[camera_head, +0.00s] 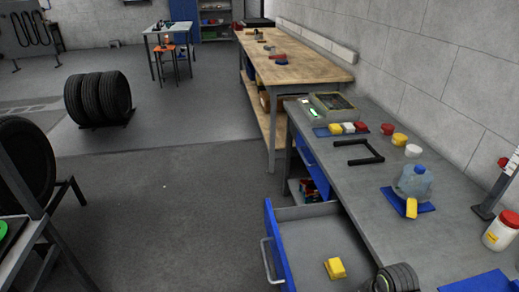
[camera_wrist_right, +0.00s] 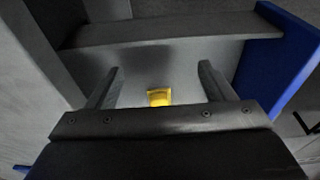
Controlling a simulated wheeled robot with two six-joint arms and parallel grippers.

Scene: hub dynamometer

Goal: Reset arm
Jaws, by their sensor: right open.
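My right gripper (camera_wrist_right: 160,78) shows in the right wrist view with its two fingers apart and nothing between them that it grips. A yellow block (camera_wrist_right: 159,96) lies beyond and between the fingers, on the floor of the open drawer. In the head view the same yellow block (camera_head: 335,268) lies in the grey drawer (camera_head: 305,235) with the blue front (camera_head: 277,245). My left gripper is not in view. The right gripper's fingers do not show in the head view.
The grey workbench (camera_head: 370,190) holds a black U-shaped frame (camera_head: 360,155), a blue jug (camera_head: 414,182) with a yellow piece beside it, several coloured caps and a white tub (camera_head: 501,230). A dark ribbed round part (camera_head: 397,278) shows at the bottom. Tyres (camera_head: 98,98) stand left; floor between is clear.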

